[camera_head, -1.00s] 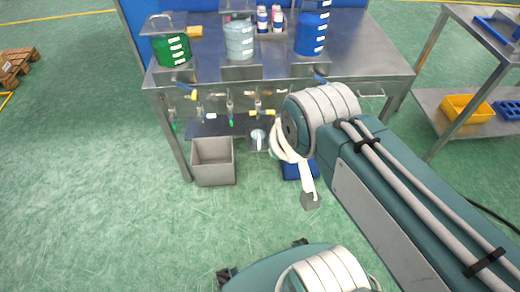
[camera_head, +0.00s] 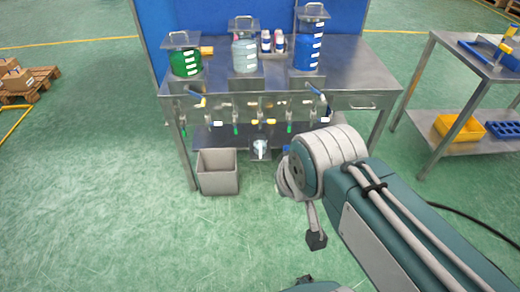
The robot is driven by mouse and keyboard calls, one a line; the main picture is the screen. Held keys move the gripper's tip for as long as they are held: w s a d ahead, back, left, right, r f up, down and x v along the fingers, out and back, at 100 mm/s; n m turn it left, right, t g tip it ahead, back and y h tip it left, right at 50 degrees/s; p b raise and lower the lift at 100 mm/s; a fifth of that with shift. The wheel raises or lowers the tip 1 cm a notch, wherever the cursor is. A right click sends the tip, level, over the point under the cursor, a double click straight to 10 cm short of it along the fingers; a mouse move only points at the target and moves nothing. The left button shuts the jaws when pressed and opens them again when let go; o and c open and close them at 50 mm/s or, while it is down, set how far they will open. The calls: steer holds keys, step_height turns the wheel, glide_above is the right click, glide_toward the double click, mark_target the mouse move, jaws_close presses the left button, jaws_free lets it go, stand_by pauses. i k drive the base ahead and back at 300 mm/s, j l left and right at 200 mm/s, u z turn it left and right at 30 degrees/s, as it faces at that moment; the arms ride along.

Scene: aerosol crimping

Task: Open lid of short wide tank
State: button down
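The short wide tank looks to be the green-filled one (camera_head: 186,64) at the left end of the steel workbench. A flat square lid (camera_head: 181,41) with an arched handle lies on top of it and looks shut. My arm reaches in from the lower right, with its big joint in front of the bench. A pale link with a dark block at its tip, seemingly part of my gripper (camera_head: 316,239), hangs below that joint, well apart from the tank. The rest of my gripper is hidden, and its fingers cannot be made out.
A pale tank (camera_head: 245,54) and a taller blue tank (camera_head: 308,52) stand to the right on the workbench (camera_head: 350,72). Valves line its front edge. A grey bin (camera_head: 217,172) stands below. A steel cart (camera_head: 465,47) is at the right. Green floor is free at the left.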

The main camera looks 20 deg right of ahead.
mark_target(184, 38)
steer(key=i+l, duration=0.1)
steer(key=i, duration=0.65)
steer(key=i+l+u, duration=0.1)
steer(key=i, duration=0.65)
steer(key=i+l, duration=0.2)
steer(key=i, duration=0.5)
